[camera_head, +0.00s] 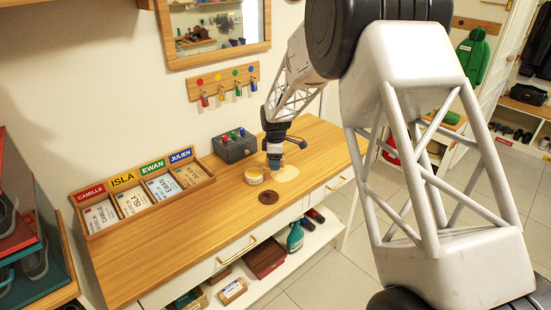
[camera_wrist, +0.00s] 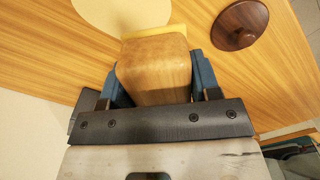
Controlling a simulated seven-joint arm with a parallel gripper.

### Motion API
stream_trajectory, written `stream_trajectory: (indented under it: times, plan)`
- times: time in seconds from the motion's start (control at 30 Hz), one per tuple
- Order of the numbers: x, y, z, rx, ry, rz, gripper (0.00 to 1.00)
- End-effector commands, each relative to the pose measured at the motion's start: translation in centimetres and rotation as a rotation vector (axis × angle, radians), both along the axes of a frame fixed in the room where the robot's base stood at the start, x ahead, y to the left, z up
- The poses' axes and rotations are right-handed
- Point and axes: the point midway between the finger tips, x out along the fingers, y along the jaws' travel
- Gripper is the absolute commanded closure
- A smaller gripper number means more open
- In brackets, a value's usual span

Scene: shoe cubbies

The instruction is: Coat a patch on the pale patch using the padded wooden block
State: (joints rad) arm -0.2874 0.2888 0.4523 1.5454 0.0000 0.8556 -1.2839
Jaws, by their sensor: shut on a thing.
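My gripper (camera_head: 274,150) points down over the wooden desk, beside the pale patch. In the wrist view my gripper (camera_wrist: 158,68) is shut on the padded wooden block (camera_wrist: 155,80), with a blue finger on each side. A yellow pad edge (camera_wrist: 155,32) shows at the block's far end. The pale patch (camera_head: 288,173) is a light oval on the desk top; part of it shows at the top of the wrist view (camera_wrist: 115,12), just past the block. Whether the pad touches the desk, I cannot tell. A round open tin (camera_head: 254,176) stands left of the patch.
A dark brown round lid (camera_head: 268,197) with a knob lies in front of the tin; it also shows in the wrist view (camera_wrist: 240,25). A grey box with coloured knobs (camera_head: 234,146) and a name-card tray (camera_head: 87,215) stand further left.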

Motion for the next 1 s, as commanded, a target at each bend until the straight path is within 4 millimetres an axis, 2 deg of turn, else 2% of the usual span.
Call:
stream_trajectory:
  times: [0.67, 1.0]
  plan:
    - [0.0, 0.0, -6.4, 0.0, 0.0, 0.0, 0.62]
    - [2.2, -2.2, -6.7, 0.0, 0.0, -0.002, 0.62]
